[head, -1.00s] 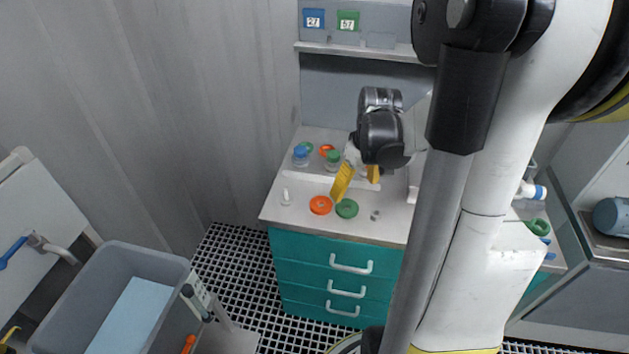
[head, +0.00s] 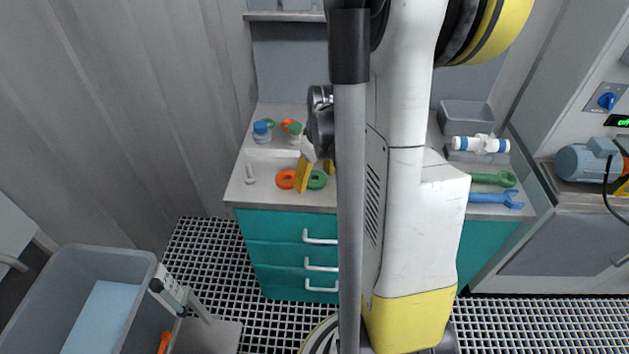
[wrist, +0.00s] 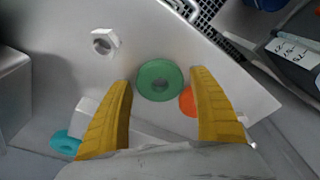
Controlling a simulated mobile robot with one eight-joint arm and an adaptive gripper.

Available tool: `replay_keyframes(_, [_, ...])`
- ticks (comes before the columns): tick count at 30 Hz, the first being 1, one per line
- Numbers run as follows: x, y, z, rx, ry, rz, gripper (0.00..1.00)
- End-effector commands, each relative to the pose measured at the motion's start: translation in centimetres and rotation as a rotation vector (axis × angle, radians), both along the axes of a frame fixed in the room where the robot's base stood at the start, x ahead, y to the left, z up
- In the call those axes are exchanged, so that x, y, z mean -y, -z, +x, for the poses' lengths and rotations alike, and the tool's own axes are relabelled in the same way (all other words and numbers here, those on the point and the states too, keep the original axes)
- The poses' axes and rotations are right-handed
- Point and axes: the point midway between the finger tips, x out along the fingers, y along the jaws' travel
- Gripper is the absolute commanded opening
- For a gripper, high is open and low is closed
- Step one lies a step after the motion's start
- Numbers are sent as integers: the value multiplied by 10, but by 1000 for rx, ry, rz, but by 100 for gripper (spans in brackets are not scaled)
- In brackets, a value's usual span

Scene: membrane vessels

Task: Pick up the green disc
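The green disc (head: 317,180), a flat ring with a centre hole, lies on the grey top of the teal drawer cabinet in the head view. An orange ring (head: 286,179) lies just left of it. My gripper (head: 316,177) is open and empty over the disc, with one yellow finger partly covering the orange ring. In the wrist view the green disc (wrist: 160,80) shows whole between the open fingertips. The orange ring (wrist: 188,103) is partly hidden behind the right finger. The gap between fingertips and worktop is hard to judge.
Blue-lidded (head: 262,132) and green-lidded (head: 295,131) jars stand behind on a raised ledge. A small white fitting (head: 250,175) stands at the left. A green wrench (head: 494,179) and a blue wrench (head: 497,198) lie right of my arm. A grey bin (head: 75,300) is at lower left.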

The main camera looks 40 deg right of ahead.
Motion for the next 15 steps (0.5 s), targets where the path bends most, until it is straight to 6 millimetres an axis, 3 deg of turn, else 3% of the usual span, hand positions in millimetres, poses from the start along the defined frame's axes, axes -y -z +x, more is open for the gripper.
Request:
replay_keyframes(1, [0,0,0,0,0,0,53])
replay_keyframes(4, [0,0,0,0,0,0,25])
replay_keyframes(15, [0,-5,0,0,0,0,24])
